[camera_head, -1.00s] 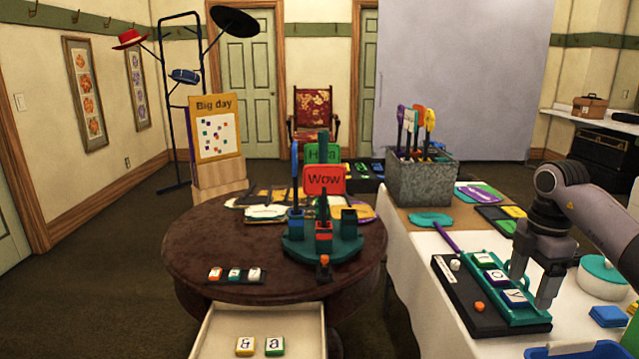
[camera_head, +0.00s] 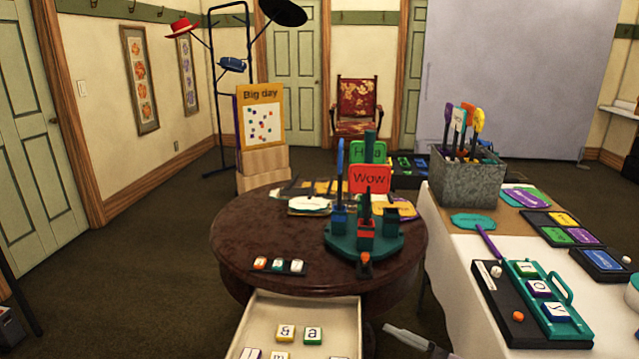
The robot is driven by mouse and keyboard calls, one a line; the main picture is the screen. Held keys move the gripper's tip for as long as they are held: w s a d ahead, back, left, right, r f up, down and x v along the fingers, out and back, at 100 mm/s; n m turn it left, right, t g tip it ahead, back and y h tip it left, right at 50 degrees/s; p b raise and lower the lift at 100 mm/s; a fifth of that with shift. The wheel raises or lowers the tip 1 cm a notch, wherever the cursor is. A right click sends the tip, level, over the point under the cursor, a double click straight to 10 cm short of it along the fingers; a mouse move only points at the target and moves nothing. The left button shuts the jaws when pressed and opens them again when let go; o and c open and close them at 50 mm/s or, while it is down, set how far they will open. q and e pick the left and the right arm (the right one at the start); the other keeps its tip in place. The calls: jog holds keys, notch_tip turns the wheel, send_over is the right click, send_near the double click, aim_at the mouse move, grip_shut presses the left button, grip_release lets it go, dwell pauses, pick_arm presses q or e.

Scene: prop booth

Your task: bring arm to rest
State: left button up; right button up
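Part of my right arm's end, a grey piece (camera_head: 418,342), shows low in the picture between the drawer and the white table. Its fingers cannot be made out clearly, and I see nothing held in it. My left gripper is out of view. The teal tray (camera_head: 570,290) with a handle lies on a black board (camera_head: 495,299) on the white-clothed table at right. Three letter tiles stand in a row on it, the lowest reading Y (camera_head: 557,312). No gripper is at the tray.
A round brown table (camera_head: 260,225) holds a teal stand (camera_head: 375,243) and signs. A metal bin (camera_head: 465,182) of paddles stands on the right table (camera_head: 455,270).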

jog(key=s+d+f+m+h+p, duration=0.1)
jog(key=s+d+f+m+h, duration=0.3)
jog(key=s+f+m+h, duration=0.3)
jog(key=s+d+f+m+h+p, duration=0.1)
jog(key=s+d+f+m+h, duration=0.4)
jog(key=s+f+m+h, duration=0.2)
jog(key=s+f+m, duration=0.2)
jog(key=s, duration=0.2)
jog(key=shift+f+m+p, duration=0.3)
jog(key=shift+f+p, duration=0.05)
jog(key=shift+p, duration=0.05)
